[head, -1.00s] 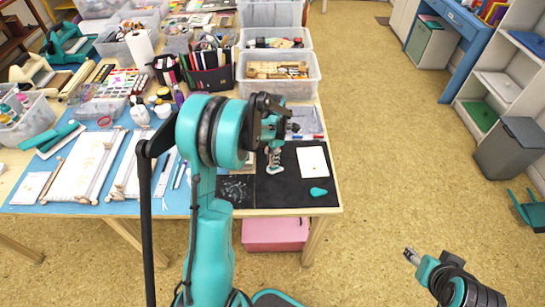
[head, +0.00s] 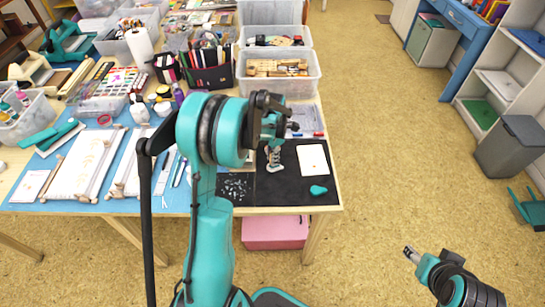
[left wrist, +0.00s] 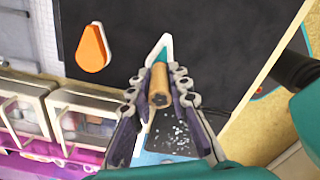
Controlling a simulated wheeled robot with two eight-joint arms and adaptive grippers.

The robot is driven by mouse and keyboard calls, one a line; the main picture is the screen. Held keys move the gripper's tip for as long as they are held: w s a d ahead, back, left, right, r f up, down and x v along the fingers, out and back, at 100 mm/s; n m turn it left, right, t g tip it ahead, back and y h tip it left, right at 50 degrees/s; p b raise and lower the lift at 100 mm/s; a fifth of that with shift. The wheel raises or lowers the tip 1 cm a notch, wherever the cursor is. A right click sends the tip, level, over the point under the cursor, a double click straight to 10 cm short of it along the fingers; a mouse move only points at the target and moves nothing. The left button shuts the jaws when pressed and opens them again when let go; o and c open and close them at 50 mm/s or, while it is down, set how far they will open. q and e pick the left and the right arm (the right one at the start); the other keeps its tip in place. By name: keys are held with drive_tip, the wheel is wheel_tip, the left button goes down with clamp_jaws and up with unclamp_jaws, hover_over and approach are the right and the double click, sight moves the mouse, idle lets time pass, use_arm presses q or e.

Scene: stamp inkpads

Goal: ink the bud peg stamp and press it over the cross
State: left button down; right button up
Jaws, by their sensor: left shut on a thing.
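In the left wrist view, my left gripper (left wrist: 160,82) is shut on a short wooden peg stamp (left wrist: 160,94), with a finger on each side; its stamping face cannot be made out. In the head view my left gripper (head: 273,158) is over the dark mat (head: 285,193), partly hidden by its own arm. A white card (head: 312,160) lies on the mat to its right; no cross can be made out. My right gripper (head: 411,253) is over the floor at the lower right, too small to read.
A teal teardrop piece (head: 318,190) lies on the mat's front right. A dark speckled patch (head: 236,188) is left of the mat. An orange teardrop piece (left wrist: 93,48) shows in the left wrist view. Bins, including one of wooden pieces (head: 277,85), stand behind.

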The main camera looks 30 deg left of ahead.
use_arm(q)
drive_tip(key=shift+f+b, duration=0.35)
drive_tip(key=shift+f, duration=0.05)
idle(1.3)
drive_tip(key=shift+r, duration=0.1)
drive_tip(key=shift+r+p, duration=0.4)
drive_tip(key=shift+r, duration=0.15)
drive_tip(key=shift+r+p, duration=1.9)
drive_tip(key=shift+r, duration=0.85)
drive_tip(key=shift+d, duration=0.1)
